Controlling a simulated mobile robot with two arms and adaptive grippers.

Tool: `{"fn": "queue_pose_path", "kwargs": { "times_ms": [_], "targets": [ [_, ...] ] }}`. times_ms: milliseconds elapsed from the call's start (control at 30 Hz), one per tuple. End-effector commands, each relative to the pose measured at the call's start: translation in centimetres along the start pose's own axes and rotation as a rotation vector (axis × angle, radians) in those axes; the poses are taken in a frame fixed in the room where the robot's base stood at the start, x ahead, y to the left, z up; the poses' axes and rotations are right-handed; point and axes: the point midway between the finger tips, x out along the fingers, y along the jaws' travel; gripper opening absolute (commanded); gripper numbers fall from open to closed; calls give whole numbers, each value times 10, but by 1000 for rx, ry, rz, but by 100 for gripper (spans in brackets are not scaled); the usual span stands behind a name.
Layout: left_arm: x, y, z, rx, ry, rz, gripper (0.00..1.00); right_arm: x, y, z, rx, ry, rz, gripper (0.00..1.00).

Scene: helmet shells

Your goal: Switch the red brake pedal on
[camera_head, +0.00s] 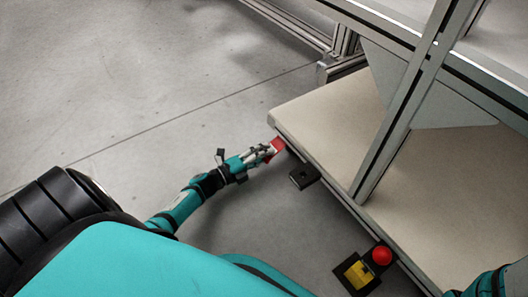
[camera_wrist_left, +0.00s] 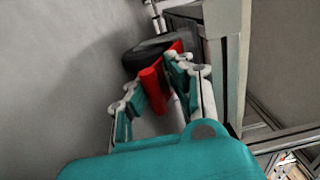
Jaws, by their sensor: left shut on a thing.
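The red brake pedal (camera_head: 278,145) sticks out under the near left corner of the pale platform. In the left wrist view the red pedal (camera_wrist_left: 155,88) lies between the fingers, in front of a dark caster wheel (camera_wrist_left: 143,56). My left gripper (camera_head: 268,151) is shut on the pedal at the platform's edge; it also shows in the left wrist view (camera_wrist_left: 152,92). The part of the pedal behind the fingers is hidden. My right gripper is not in view; only a bit of my right arm shows at the bottom right.
The pale platform (camera_head: 325,110) has an aluminium frame with a diagonal upright (camera_head: 405,105). A red button (camera_head: 381,255) and a yellow panel (camera_head: 359,273) are nearer. Grey floor lies free at left.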

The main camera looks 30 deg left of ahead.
Motion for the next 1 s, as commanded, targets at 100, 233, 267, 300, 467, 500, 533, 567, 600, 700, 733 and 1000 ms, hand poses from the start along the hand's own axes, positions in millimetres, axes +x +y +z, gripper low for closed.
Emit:
{"fn": "queue_pose_path", "kwargs": {
  "times_ms": [100, 233, 267, 300, 467, 500, 533, 567, 600, 700, 733, 1000],
  "targets": [
    [-3, 12, -4, -5, -2, 26, 23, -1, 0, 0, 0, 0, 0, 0],
    [-2, 10, -3, -4, -1, 22, 37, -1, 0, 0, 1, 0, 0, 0],
    [-2, 10, -3, -4, -1, 21, 37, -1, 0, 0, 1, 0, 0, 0],
    [-2, 9, -3, -4, -1, 20, 37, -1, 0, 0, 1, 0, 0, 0],
    [-1, 6, -2, -2, -2, 15, 37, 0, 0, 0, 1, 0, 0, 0],
    [-1, 6, -1, -2, -2, 14, 37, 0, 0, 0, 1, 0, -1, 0],
    [-1, 6, -1, -2, -2, 13, 37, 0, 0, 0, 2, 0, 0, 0],
    [-1, 5, -1, -2, -2, 13, 37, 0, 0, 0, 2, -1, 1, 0],
    [-2, 5, -1, -2, -3, 13, 37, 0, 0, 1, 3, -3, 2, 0],
    [-10, 6, -1, -2, -3, 14, 37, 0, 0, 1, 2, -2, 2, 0],
    [-14, 6, -1, -2, -3, 14, 37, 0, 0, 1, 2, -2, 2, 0],
    [-69, 6, -2, -3, -2, 16, 37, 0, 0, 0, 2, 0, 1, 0]
  ]
}}
